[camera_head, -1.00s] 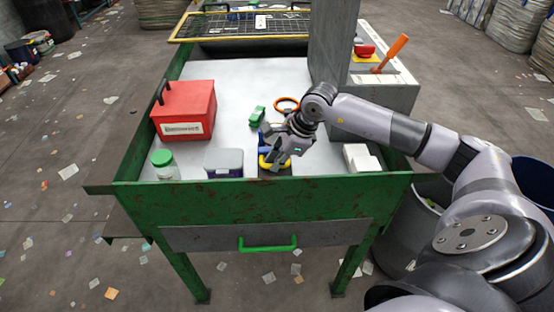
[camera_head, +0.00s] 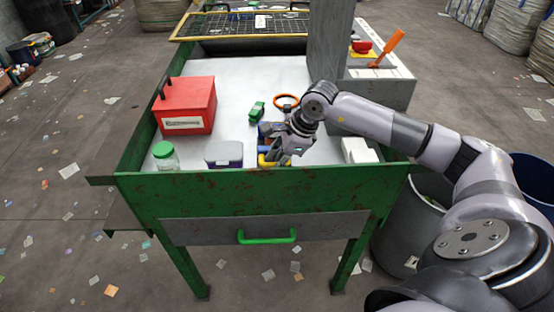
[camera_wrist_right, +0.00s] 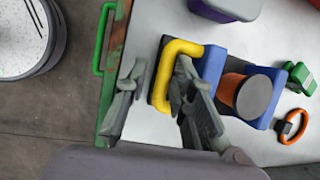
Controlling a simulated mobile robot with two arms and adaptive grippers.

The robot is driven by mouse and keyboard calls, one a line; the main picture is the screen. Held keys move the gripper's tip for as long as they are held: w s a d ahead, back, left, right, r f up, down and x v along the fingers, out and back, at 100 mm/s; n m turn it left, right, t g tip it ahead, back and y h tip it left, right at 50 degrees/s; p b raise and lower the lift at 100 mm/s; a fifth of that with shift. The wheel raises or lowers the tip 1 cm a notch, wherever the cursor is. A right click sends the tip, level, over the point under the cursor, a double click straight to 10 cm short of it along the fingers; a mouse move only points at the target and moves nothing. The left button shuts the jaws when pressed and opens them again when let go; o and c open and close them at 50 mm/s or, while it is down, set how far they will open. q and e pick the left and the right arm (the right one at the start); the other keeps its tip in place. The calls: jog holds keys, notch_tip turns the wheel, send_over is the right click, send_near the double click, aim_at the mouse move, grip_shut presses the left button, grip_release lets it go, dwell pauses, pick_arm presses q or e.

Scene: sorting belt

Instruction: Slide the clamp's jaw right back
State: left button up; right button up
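The clamp shows best in the right wrist view: blue blocks (camera_wrist_right: 211,67), a yellow U-shaped handle (camera_wrist_right: 182,46) on the near side, and a brown cylinder with a grey top (camera_wrist_right: 254,97) between the blue parts. In the head view the clamp's yellow handle (camera_head: 265,160) lies near the table's front edge, partly hidden by my right gripper (camera_head: 284,152). My left gripper is not in view.
The green-sided table (camera_head: 200,205) holds a red box (camera_head: 186,105), a glass jar (camera_head: 165,157), a purple-grey box (camera_head: 223,154), an orange ring (camera_head: 286,100), a green object (camera_head: 257,111) and white blocks (camera_head: 358,150). A tall grey panel (camera_head: 330,50) stands behind the right arm.

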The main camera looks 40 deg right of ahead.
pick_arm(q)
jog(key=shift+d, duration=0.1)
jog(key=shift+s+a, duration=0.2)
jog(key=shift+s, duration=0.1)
pick_arm(e)
jog(key=v, duration=1.2)
jog(key=shift+d, duration=0.15)
jog(key=shift+f, duration=0.1)
